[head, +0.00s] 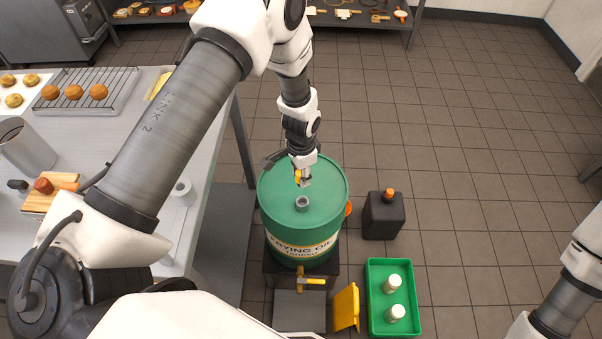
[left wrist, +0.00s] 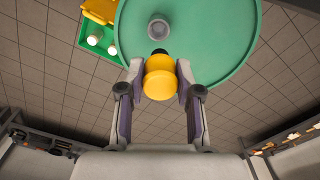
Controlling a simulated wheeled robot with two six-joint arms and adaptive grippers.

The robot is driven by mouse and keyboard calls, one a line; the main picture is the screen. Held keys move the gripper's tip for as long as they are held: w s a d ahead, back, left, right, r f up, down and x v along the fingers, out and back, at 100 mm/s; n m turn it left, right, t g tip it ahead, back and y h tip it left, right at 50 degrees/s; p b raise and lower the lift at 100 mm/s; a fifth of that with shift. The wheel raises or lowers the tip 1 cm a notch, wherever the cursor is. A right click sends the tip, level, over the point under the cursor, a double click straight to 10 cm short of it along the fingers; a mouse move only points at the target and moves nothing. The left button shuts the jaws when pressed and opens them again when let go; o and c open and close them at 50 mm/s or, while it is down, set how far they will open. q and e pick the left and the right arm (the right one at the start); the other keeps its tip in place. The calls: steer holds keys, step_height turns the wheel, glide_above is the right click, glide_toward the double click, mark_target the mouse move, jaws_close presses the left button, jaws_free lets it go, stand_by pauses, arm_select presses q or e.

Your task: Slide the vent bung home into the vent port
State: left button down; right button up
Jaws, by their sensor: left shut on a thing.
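The yellow vent bung (left wrist: 160,80) with a dark tip is between the fingers of my left gripper (left wrist: 158,84), which is shut on it. In the head view the left gripper (head: 303,178) hangs over the green oil drum (head: 275,192), with a bit of the yellow bung (head: 297,177) showing. The vent port (head: 302,204), a grey ring on the drum's top, is in front of the gripper. In the left wrist view the port (left wrist: 159,27) lies beyond the bung's dark tip, with green lid between them. The right gripper is out of view.
A black can (head: 382,220) with an orange cap stands right of the drum. A green tray (head: 372,325) with two white bottles lies at front right, beside a yellow item (head: 346,306). A yellow tap (head: 302,282) sticks out below the drum. A steel table (head: 212,150) stands left.

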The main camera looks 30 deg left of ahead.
arm_select(q)
steer(key=shift+w+d+f, duration=0.1)
steer(key=shift+w+d, duration=0.05)
steer(key=shift+d, duration=0.1)
steer(key=shift+f+b, duration=0.55)
steer(key=shift+f, duration=0.1)
steer(key=shift+a+f+b, duration=0.1)
steer(key=shift+f+b, duration=1.95)
steer(key=shift+f, duration=1.1)
steer(key=shift+f, duration=0.1)
steer(key=shift+f+b, duration=0.3)
steer(key=shift+f+b, duration=1.15)
steer(key=shift+f, duration=0.55)
steer(key=c, duration=0.7)
jaws_free()
steer(key=shift+r, duration=0.1)
